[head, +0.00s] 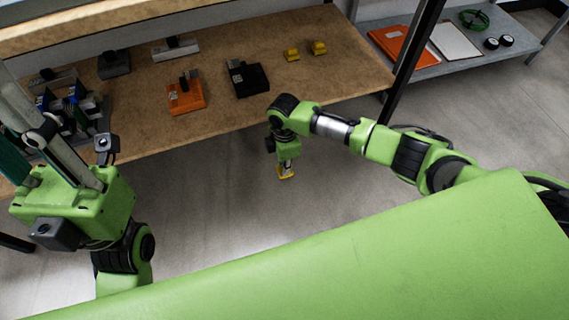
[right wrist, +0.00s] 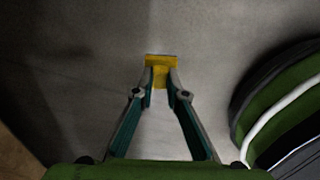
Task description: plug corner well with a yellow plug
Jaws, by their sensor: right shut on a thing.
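My right gripper (head: 287,168) hangs over the floor in front of the workbench, pointing down. It is shut on a yellow plug (head: 286,174). In the right wrist view the yellow plug (right wrist: 161,62) sits between the two fingertips (right wrist: 160,76), its wide end outward. Two more yellow plugs, one (head: 292,55) and another (head: 318,47), lie on the bench at the back right. My left gripper (head: 22,120) is large at the left edge; its fingertips are cut off, so its opening does not show. I cannot make out the corner well.
The wooden bench (head: 340,80) carries an orange block (head: 186,98), a black block (head: 248,80), grey blocks at the back and a dark assembly (head: 78,112) at the left. A dark post (head: 412,65) stands at its right end. A side shelf (head: 440,65) holds folders and cable.

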